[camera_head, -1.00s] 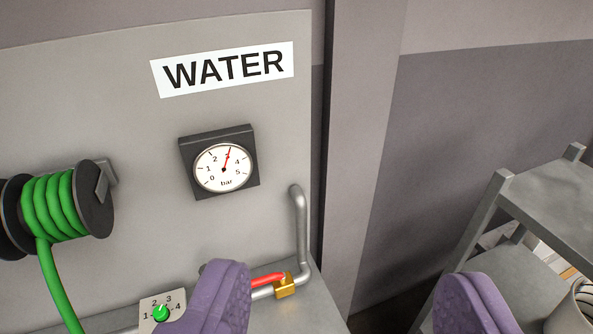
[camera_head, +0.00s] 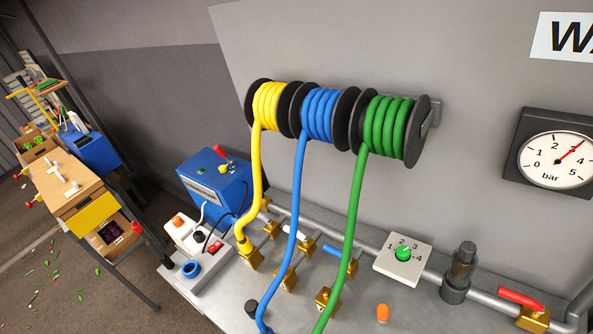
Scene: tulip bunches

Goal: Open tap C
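No tap shows a readable letter, so I cannot tell which is tap C. Several small brass taps sit along the grey pipe behind the bench; one brass tap (camera_head: 350,268) is by the green hose (camera_head: 352,225). Another brass fitting (camera_head: 326,300) stands in front, beside the green hose. A brass valve with a red lever (camera_head: 520,298) is at the lower right; its lever lies roughly along the pipe. The blue hose (camera_head: 297,205) and yellow hose (camera_head: 255,185) hang down to the bench and partly hide the other taps. My gripper is out of view.
A pressure gauge (camera_head: 555,160) reads about 3 bar. A dark upright fitting (camera_head: 459,272) and an orange cap (camera_head: 383,313) stand nearby. A blue box (camera_head: 215,180) and wooden cart (camera_head: 70,190) are left.

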